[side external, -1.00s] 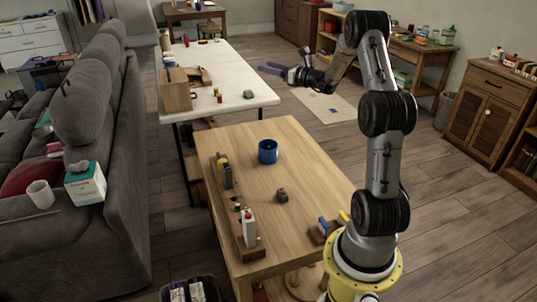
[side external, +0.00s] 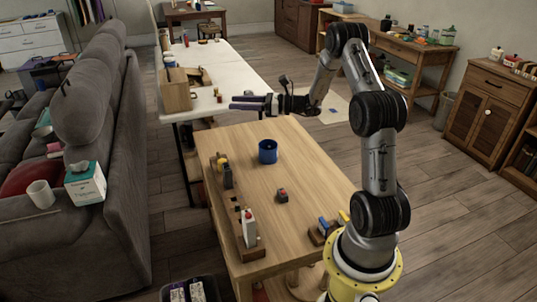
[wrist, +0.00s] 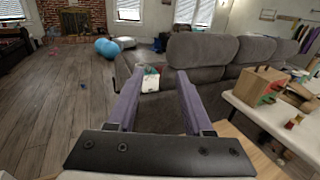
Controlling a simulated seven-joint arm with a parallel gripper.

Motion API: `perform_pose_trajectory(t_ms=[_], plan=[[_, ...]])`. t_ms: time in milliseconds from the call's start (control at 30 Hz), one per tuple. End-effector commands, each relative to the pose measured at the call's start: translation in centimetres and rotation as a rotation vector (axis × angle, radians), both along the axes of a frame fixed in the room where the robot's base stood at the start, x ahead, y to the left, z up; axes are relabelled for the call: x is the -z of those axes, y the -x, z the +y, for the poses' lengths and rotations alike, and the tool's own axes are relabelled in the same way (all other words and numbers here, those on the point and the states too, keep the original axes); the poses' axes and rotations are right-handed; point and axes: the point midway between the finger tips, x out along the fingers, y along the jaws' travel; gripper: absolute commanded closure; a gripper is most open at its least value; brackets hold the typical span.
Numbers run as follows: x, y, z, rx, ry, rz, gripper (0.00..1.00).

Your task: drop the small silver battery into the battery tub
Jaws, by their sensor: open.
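A blue round tub (side external: 268,151), which looks like the battery tub, stands upright on the wooden table (side external: 305,165). A small dark block with a red top (side external: 282,195) lies nearer the front of that table. I cannot make out which small thing is the silver battery. My gripper (side external: 234,102) is open and empty, its purple fingers level and pointing left, high near the table's far end and apart from the tub. In the wrist view my gripper (wrist: 167,76) has nothing between its fingers, and neither tub nor battery shows there.
A wooden rack (side external: 250,254) with upright items runs along the table's left edge. A small holder (side external: 319,235) with blue and yellow items sits near my base. A white table (side external: 235,82) with a wooden box (side external: 176,95) stands beyond; a grey sofa (side external: 100,170) is left.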

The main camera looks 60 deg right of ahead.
Motion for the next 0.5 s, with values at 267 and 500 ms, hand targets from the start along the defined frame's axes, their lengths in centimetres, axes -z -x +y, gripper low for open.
perform_pose_trajectory(t_ms=[267, 500], plan=[[2.1, 1.0, 4.6, -0.195, -0.002, 0.001, 0.49], [3.5, 2.2, 7.6, -0.345, 0.0, 0.0, 0.49]])
